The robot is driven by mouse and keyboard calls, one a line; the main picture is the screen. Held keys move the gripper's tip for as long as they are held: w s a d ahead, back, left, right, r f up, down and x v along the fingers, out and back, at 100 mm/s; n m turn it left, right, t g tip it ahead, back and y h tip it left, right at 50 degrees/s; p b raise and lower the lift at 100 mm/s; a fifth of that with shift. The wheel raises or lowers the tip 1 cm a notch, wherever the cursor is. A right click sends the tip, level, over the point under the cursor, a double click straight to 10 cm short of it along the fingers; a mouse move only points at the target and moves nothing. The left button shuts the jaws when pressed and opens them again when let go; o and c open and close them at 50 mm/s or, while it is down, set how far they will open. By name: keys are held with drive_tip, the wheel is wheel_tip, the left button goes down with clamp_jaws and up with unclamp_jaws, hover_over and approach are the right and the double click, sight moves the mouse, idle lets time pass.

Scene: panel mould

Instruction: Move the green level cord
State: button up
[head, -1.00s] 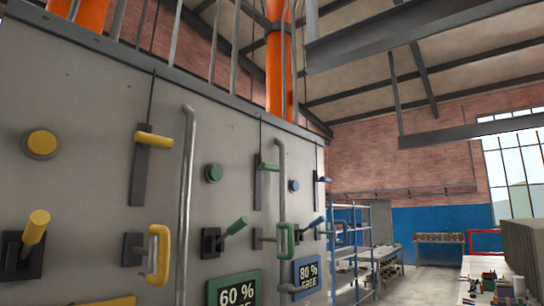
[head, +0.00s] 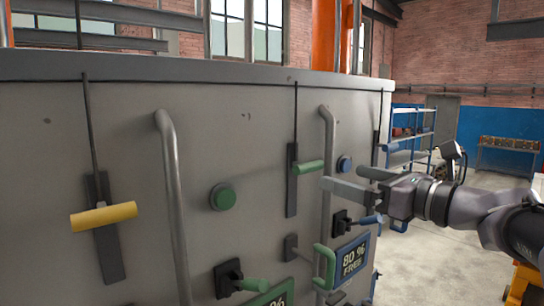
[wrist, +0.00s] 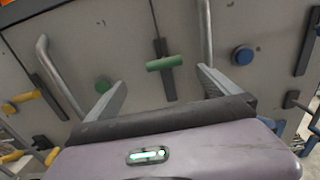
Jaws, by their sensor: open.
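The green level cord is a green bar handle (head: 309,167) on a thin dark cord that hangs down the grey panel over a dark upright strip. The handle sits in the upper part of the strip. In the wrist view the green handle (wrist: 165,63) lies ahead, between and beyond the two fingers. My gripper (head: 342,180) is open and empty, just right of the handle in the head view. In the wrist view my gripper (wrist: 161,78) has its fingers spread to either side of the handle, with a gap short of it. I see no contact.
A yellow cord handle (head: 104,216) hangs to the left. Upright pipe rails (head: 172,200) stand out from the panel. Around the green handle are a green button (head: 222,197), a blue button (head: 344,164), a green loop handle (head: 325,266) and a green lever (head: 248,284). Floor is open at right.

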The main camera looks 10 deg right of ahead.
sight(312, 167)
drive_tip(key=p+x, duration=0.2)
drive_tip(key=x, duration=0.9)
drive_tip(key=shift+w+d+p, duration=0.15)
drive_tip(key=shift+d+p, duration=0.05)
drive_tip(key=shift+p, duration=0.15)
drive_tip(key=shift+w+a+f, duration=0.1)
drive_tip(key=shift+w+f, duration=0.05)
drive_tip(key=shift+w, duration=0.45)
drive_tip(key=shift+s, duration=0.1)
drive_tip(key=shift+c, duration=0.2)
drive_tip(key=c, duration=1.7)
wheel_tip(312, 167, down, 11)
drive_tip(key=b, duration=0.9)
